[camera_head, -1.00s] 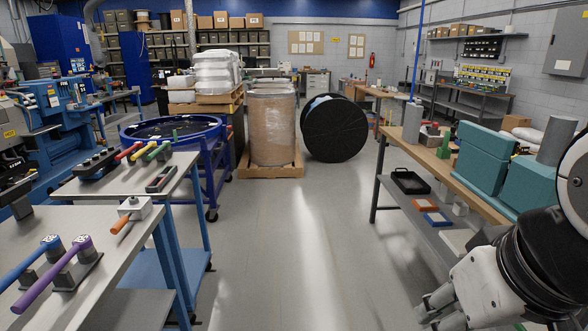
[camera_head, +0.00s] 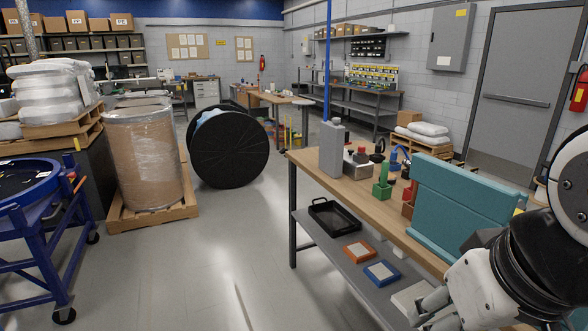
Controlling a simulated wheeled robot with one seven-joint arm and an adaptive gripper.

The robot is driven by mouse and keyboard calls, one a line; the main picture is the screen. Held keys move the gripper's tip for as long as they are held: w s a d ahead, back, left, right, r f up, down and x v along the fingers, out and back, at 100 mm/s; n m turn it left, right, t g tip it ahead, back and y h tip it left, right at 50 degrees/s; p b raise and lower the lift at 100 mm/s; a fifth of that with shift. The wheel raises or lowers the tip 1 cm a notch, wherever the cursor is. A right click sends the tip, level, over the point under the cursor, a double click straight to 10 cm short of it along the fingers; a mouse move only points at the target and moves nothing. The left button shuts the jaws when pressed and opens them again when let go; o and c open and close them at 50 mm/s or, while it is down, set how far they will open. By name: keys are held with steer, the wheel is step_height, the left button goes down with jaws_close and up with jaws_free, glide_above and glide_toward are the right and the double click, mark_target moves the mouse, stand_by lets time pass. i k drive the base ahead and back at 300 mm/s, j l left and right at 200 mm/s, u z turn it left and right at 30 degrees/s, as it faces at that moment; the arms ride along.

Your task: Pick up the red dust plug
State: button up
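I cannot make out for certain which item is the red dust plug. Small red pieces show on the wooden workbench (camera_head: 320,166): a red knob-like piece (camera_head: 361,150) by a grey block, and a red piece (camera_head: 407,193) partly hidden behind a green block (camera_head: 381,186). My gripper (camera_head: 434,308) is low at the right, in front of the bench's lower shelf and well away from these pieces. Its grey fingers show only in part, and nothing is seen held in them.
A teal case (camera_head: 465,205) stands on the bench's near part. A black tray (camera_head: 333,216), an orange bin (camera_head: 359,251) and a blue bin (camera_head: 382,272) lie on the lower shelf. A wrapped drum (camera_head: 145,160) and black reel (camera_head: 230,148) stand left. Floor between is clear.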

mark_target(361, 152)
steer(key=i+j+z, duration=0.15)
steer(key=i, duration=0.3)
steer(key=i+z, duration=0.2)
steer(key=i, duration=0.2)
steer(key=i+j, duration=0.4)
steer(key=i, duration=0.2)
steer(key=i+j+z, duration=0.1)
steer(key=i+j, duration=0.25)
steer(key=i, duration=0.25)
steer(key=i+j+z, duration=0.1)
steer(key=i+j, duration=0.5)
steer(key=i, duration=0.45)
